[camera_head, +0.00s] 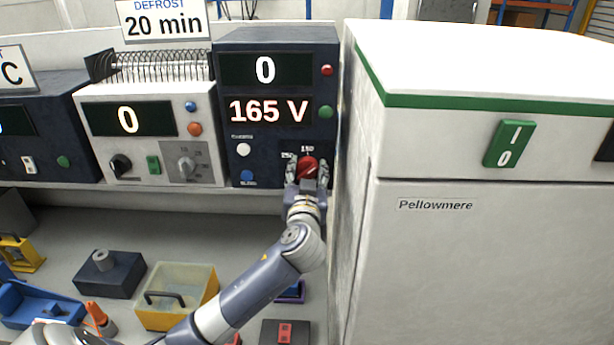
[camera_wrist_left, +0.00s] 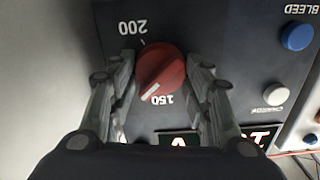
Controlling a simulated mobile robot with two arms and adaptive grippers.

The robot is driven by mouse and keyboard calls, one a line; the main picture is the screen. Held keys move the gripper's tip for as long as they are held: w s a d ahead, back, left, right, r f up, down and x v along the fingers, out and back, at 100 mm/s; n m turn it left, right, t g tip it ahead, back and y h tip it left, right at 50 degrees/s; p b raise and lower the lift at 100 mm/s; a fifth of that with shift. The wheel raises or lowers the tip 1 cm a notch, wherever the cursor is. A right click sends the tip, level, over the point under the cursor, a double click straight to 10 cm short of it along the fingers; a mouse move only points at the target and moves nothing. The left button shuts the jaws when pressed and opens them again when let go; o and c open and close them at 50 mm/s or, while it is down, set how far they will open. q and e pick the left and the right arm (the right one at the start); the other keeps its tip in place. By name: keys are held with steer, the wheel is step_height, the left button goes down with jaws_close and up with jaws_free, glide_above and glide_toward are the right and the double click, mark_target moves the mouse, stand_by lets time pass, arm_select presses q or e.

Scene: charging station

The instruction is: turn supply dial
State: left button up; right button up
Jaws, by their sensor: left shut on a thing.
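The supply dial (camera_head: 307,166) is a round red knob low on the front of the dark blue supply unit (camera_head: 276,133). The unit's display (camera_head: 267,111) reads 165 V, and the display above it reads 0. My left gripper (camera_head: 307,172) is shut on the dial, one finger on each side. In the left wrist view the red dial (camera_wrist_left: 160,68) sits between the fingers of my left gripper (camera_wrist_left: 161,80). Its white mark points near the 150 label, and a 200 label shows beyond it. My right gripper is not in view.
A white cabinet marked Pellowmere (camera_head: 450,260) stands close on the right of the dial. A white button (camera_head: 244,150) and blue button (camera_head: 246,175) sit left of the dial. A grey-white unit (camera_head: 150,135) stands further left. A yellow bin (camera_head: 175,300) and other items lie below.

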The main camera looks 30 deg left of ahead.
arm_select(q)
steer(key=shift+m, duration=1.2)
steer(key=o, duration=1.1)
steer(key=shift+s+d, duration=0.4)
steer(key=shift+s, duration=0.05)
steer(key=v, duration=1.1)
steer(key=shift+a, duration=0.15)
